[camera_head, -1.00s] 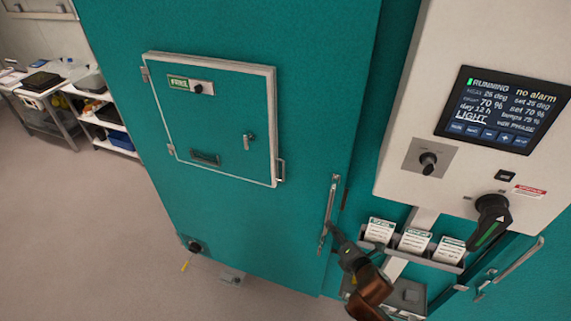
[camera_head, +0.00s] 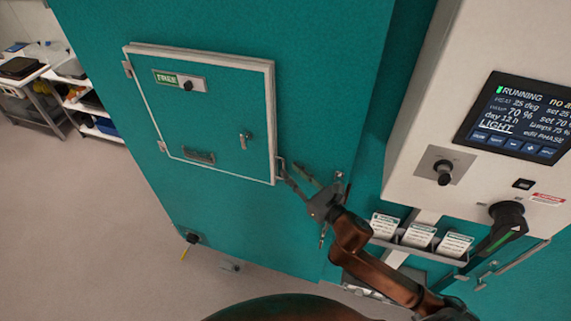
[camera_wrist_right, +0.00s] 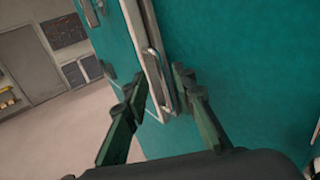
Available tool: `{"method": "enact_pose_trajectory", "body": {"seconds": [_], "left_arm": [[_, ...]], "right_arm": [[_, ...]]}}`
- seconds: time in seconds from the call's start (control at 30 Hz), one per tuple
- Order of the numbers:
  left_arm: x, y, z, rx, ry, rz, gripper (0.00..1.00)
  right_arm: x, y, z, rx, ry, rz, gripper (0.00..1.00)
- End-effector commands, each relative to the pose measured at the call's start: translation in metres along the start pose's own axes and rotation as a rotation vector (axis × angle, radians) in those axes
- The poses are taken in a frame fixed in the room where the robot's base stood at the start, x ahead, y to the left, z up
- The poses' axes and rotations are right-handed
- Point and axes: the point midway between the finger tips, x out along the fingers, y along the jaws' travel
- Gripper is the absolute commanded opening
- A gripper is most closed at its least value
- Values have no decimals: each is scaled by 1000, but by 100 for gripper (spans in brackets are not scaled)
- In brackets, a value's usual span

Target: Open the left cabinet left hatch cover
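The hatch cover (camera_head: 225,125) is a teal square panel in a pale frame on the front of the teal cabinet (camera_head: 330,60). It looks closed, with hinges on its left edge. A small metal handle (camera_head: 281,170) sits at its lower right edge and also shows in the right wrist view (camera_wrist_right: 163,88). My right gripper (camera_head: 288,175) is at this handle. In the right wrist view its two fingers (camera_wrist_right: 160,85) are spread, with the handle between the tips. Whether either finger touches it is unclear. My left gripper is not visible.
A tall door handle (camera_head: 324,232), partly hidden by my right gripper, is on the cabinet. To the right is a control panel with a screen (camera_head: 517,117), a black rotary switch (camera_head: 503,225) and a card holder (camera_head: 420,240). The floor (camera_head: 90,220) at left is clear.

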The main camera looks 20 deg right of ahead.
Motion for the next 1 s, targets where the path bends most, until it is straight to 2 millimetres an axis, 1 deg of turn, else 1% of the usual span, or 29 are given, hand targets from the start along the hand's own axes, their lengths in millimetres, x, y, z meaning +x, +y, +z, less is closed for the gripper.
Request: {"method": "enact_pose_trajectory", "body": {"seconds": [0.03,0.07,0.1,0.17,0.27,0.4,0.5,0.57,0.6,0.73,0.9,0.93,1.0], "left_arm": [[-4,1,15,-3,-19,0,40],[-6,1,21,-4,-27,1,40],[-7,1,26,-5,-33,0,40],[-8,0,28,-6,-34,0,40],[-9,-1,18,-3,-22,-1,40],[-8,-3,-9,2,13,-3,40],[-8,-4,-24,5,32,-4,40],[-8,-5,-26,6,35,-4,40],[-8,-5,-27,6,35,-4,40],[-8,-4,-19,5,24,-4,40],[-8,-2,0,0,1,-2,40],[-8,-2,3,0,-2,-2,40],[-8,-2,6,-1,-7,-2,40]], "right_arm": [[8,0,3,1,-2,0,24],[12,0,3,2,-2,-1,24],[17,0,2,3,-1,-1,24],[23,0,2,1,-1,-1,24],[30,0,1,2,0,0,24],[33,1,0,1,1,2,24],[34,2,-1,1,1,3,24],[34,2,0,1,1,4,24],[34,2,0,1,1,4,22],[34,2,0,1,1,3,13],[34,2,0,1,1,3,2],[34,2,0,1,1,3,0],[34,2,0,1,1,3,0]]}}
